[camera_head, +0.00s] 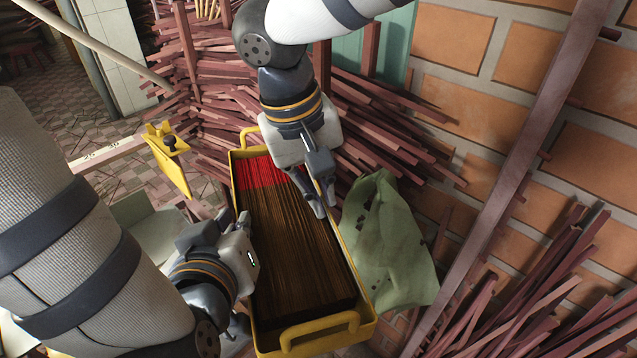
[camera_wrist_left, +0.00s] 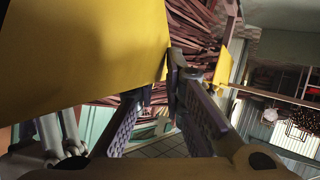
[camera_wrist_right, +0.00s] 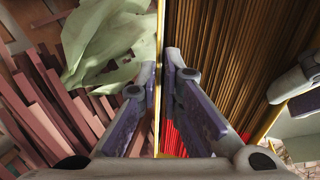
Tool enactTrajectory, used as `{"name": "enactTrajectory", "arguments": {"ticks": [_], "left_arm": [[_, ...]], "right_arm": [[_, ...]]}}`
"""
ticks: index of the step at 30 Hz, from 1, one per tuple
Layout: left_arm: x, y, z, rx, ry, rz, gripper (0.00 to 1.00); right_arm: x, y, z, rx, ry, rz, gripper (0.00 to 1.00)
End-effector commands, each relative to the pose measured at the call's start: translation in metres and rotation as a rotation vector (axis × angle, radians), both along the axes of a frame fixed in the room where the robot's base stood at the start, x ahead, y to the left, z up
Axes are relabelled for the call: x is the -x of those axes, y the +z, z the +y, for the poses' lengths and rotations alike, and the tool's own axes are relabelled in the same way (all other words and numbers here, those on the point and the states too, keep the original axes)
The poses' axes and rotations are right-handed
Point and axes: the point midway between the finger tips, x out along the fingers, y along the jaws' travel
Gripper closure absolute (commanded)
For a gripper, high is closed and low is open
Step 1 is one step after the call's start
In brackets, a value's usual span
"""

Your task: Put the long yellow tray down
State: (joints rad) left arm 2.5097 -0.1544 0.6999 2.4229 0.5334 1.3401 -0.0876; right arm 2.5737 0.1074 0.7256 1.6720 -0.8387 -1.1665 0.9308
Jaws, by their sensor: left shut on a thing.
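The long yellow tray (camera_head: 361,290) runs down the middle of the head view, with a handle at each end. It is filled with long brown incense sticks (camera_head: 290,240) with red far ends (camera_head: 258,172). My left gripper (camera_head: 243,262) is at the tray's left side, shut on it; its fingertips are mostly hidden in the head view. The tray's yellow side fills the upper left of the left wrist view (camera_wrist_left: 80,50). My right gripper (camera_head: 325,200) is shut on the tray's right rim, which runs between its fingers in the right wrist view (camera_wrist_right: 160,85). What lies under the tray is hidden.
A green cloth (camera_head: 388,245) hangs close along the tray's right side. Piles of reddish wooden sticks (camera_head: 400,105) lie behind and at right, by a brick wall (camera_head: 465,45). Tiled floor (camera_head: 65,110) shows at far left.

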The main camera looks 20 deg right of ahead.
Motion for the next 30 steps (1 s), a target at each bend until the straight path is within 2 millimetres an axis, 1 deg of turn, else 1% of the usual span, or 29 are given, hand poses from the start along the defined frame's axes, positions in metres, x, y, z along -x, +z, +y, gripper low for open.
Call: {"name": "enactTrajectory", "arguments": {"ticks": [1,2,8,9,10,20,23,26,30], "left_arm": [[-0.002,0.004,-0.001,0.009,0.005,-0.013,1.00],[-0.002,0.004,-0.001,0.009,0.005,-0.013,1.00],[-0.003,0.004,-0.001,0.011,0.004,-0.013,1.00],[-0.003,0.004,-0.001,0.011,0.004,-0.013,1.00],[-0.003,0.004,-0.001,0.011,0.004,-0.014,1.00],[-0.003,0.004,0.000,0.009,0.005,-0.012,1.00],[-0.003,0.004,0.000,0.009,0.005,-0.012,1.00],[-0.003,0.004,0.000,0.009,0.005,-0.012,1.00],[-0.002,0.004,0.000,0.007,0.004,-0.011,1.00]], "right_arm": [[0.001,-0.001,0.000,0.001,0.000,0.004,0.97],[0.001,-0.001,0.000,0.001,0.000,0.004,1.00],[0.002,-0.001,0.000,0.000,0.000,0.005,1.00],[0.002,-0.001,0.000,0.000,0.000,0.005,0.95],[0.002,-0.001,0.000,-0.001,0.000,0.005,0.93],[0.001,0.001,0.000,0.001,0.000,0.004,0.93],[0.000,0.011,0.002,0.002,-0.001,0.001,0.93],[0.001,0.032,0.007,0.000,-0.002,-0.001,0.93],[0.001,0.067,0.015,0.001,-0.002,-0.002,0.93]]}}
